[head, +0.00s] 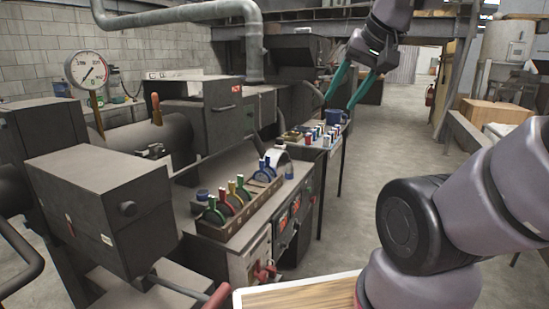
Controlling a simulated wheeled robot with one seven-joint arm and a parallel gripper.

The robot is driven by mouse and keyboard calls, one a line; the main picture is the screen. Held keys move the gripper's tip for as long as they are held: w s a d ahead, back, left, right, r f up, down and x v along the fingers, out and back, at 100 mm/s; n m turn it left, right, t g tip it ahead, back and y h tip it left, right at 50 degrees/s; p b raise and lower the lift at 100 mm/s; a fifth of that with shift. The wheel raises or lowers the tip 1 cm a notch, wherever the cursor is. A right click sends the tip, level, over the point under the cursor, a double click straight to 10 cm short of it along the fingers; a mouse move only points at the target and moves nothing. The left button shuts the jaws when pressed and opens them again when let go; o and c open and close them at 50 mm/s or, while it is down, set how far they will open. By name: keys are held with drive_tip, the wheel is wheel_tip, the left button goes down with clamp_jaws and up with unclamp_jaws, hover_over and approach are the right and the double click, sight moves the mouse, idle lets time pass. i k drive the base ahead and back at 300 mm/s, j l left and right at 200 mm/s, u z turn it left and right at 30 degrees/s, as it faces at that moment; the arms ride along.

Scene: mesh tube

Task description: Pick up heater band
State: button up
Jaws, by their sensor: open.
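My gripper (339,104) has two teal fingers, spread apart with nothing between them. A pale curved, band-like piece (278,157) stands on the bench near the middle of the view. It may be the heater band, but it is too small to tell for sure. My gripper is apart from it, farther back and to the right.
A tray (233,222) on the near bench holds several coloured handled pieces. Small bottles or cans (318,134) crowd the far table. A dark machine box (98,200) and a gauge (88,69) stand at left. The floor (370,165) right of the benches is clear.

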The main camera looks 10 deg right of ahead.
sight(277, 153)
drive_tip(key=u, duration=0.75)
drive_tip(key=i+l+u, duration=0.25)
drive_tip(key=l, duration=0.15)
drive_tip(key=l+u, duration=0.25)
drive_tip(key=l, duration=0.15)
drive_tip(key=l+u, duration=0.25)
drive_tip(key=l, duration=0.2)
drive_tip(key=i+l+u, duration=0.1)
drive_tip(key=l, duration=1.3)
drive_tip(key=i+l+u, duration=0.15)
drive_tip(key=l, duration=1.3)
drive_tip(key=k, duration=0.05)
